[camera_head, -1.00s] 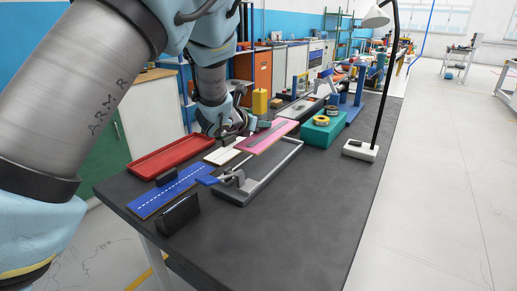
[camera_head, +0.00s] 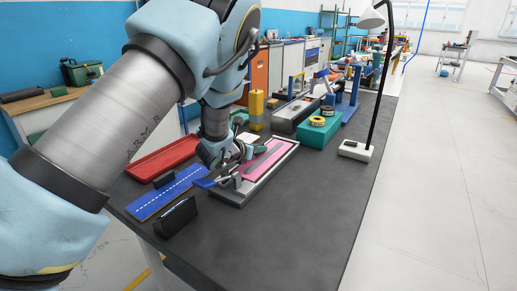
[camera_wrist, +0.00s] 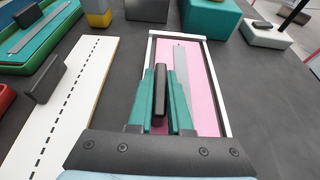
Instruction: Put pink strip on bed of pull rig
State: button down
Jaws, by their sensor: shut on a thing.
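The pink strip (camera_head: 266,160), with a grey band along it, lies lengthwise inside the grey frame of the pull rig (camera_head: 238,197). In the wrist view, the pink strip (camera_wrist: 203,85) sits between the pale rails of the rig (camera_wrist: 222,100). I cannot tell whether it rests fully on the bed or hovers just above. My gripper (camera_head: 243,153) is over the strip's left side. In the wrist view, the green fingers of my gripper (camera_wrist: 163,90) are shut on the strip's dark upright grip (camera_wrist: 160,100). They hide part of the strip.
A blue dashed board (camera_head: 165,194) and a red tray (camera_head: 160,157) lie left of the rig. A white dashed board (camera_wrist: 70,105) lies beside it. A teal box (camera_head: 318,132) and lamp base (camera_head: 355,150) stand beyond.

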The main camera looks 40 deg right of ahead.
jog(key=c, duration=0.8)
grip_release()
jog(key=shift+c, duration=0.2)
jog(key=shift+r+p, duration=0.2)
jog(key=shift+p, duration=0.2)
notch_tip(320, 180, up, 4)
jog(key=b, duration=0.3)
send_over(251, 171)
jog(key=w+a, duration=0.2)
jog(key=w, duration=0.1)
jog(key=shift+w+r, duration=0.1)
jog(key=shift+r, duration=0.05)
jog(key=shift+a, duration=0.1)
